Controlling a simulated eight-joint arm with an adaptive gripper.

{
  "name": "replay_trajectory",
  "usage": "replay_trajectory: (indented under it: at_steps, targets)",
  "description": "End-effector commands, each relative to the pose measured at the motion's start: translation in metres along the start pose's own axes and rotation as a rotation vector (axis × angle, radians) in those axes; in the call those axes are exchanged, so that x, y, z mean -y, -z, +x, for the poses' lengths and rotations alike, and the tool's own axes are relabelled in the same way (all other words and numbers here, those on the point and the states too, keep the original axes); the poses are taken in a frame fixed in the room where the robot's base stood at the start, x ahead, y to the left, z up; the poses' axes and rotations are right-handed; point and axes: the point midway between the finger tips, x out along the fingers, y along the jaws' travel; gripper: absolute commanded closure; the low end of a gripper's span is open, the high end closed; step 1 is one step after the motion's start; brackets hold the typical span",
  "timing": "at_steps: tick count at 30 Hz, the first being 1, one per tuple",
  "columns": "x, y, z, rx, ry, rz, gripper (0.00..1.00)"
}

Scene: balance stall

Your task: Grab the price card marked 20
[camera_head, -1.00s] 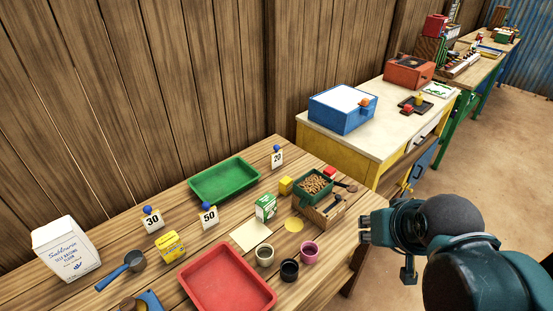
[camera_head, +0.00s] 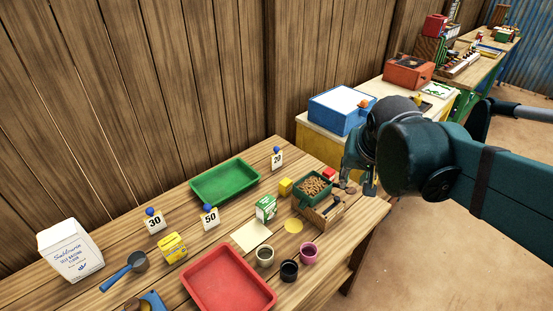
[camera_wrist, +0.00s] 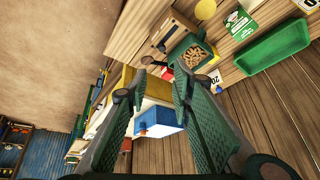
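The price card marked 20 (camera_head: 277,158) stands at the back of the wooden table, right of the green tray, with a blue knob on top. In the wrist view the 20 card (camera_wrist: 215,77) shows partly, beside the green box of nuts. My gripper (camera_head: 360,188) is above the table's right end, right of the box of nuts and apart from the 20 card. In the wrist view my gripper (camera_wrist: 160,80) has its two fingers spread with nothing between them.
The green tray (camera_head: 257,176) lies left of the 20 card. A yellow cube (camera_head: 285,186), the nut box (camera_head: 304,197) and a red cube (camera_head: 329,173) stand between the card and my gripper. A wooden wall (camera_head: 190,90) rises behind the table.

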Motion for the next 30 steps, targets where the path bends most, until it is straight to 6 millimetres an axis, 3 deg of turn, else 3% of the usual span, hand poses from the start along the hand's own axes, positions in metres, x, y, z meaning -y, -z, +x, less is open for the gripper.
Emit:
replay_trajectory:
  at_steps: [14, 30]
  targets:
    - [0.043, 0.070, 0.029, 0.047, -0.041, 0.096, 0.76]
    - [0.100, 0.135, 0.082, 0.085, -0.100, 0.206, 0.76]
